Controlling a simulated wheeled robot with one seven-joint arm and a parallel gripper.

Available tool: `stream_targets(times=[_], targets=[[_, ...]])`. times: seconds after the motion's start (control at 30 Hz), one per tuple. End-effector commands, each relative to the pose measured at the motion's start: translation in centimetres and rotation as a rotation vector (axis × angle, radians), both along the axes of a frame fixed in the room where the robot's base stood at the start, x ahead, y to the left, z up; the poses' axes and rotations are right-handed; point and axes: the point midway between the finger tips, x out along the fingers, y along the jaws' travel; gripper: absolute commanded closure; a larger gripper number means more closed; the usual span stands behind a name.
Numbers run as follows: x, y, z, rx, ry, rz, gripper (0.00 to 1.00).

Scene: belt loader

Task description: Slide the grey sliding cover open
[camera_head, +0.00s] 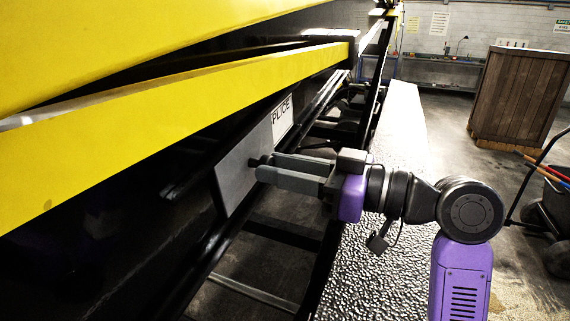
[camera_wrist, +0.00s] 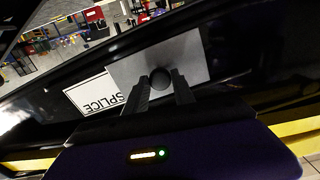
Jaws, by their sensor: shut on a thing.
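The grey sliding cover (camera_head: 234,173) is a flat plate on the dark side of the loader, left of centre in the head view. It also shows in the wrist view (camera_wrist: 194,58), with a round dark knob (camera_wrist: 160,78) on its face. My gripper (camera_head: 258,168) reaches in from the right, and its two fingers are shut on the knob. In the wrist view the fingers (camera_wrist: 161,92) stand on either side of the knob. A white label reading SPLICE (camera_wrist: 94,95) lies beside the cover, and part of it also shows in the head view (camera_head: 282,118).
Yellow beams (camera_head: 180,120) run along the loader above the cover. Dark rails and crossbars (camera_head: 285,232) lie below it. A textured metal walkway (camera_head: 375,260) runs under my arm. A wooden crate (camera_head: 515,98) and a cart (camera_head: 552,215) stand on the right.

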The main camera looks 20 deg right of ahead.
Motion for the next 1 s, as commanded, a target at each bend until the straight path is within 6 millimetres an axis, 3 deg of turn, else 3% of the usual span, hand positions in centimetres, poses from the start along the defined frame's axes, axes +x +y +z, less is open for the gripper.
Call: stream_targets(times=[0.1,0.13,0.23,0.63,1.0], targets=[[0.0,-0.1,0.0,0.001,0.0,-0.002,1.0],[0.0,-0.1,0.0,0.001,0.0,-0.002,0.66],[0.0,-0.1,0.0,0.001,0.0,-0.002,0.47],[-0.4,-0.6,0.0,0.001,-0.001,-0.002,0.47],[-4.3,-4.5,-0.1,0.001,-0.002,-0.005,0.47]])
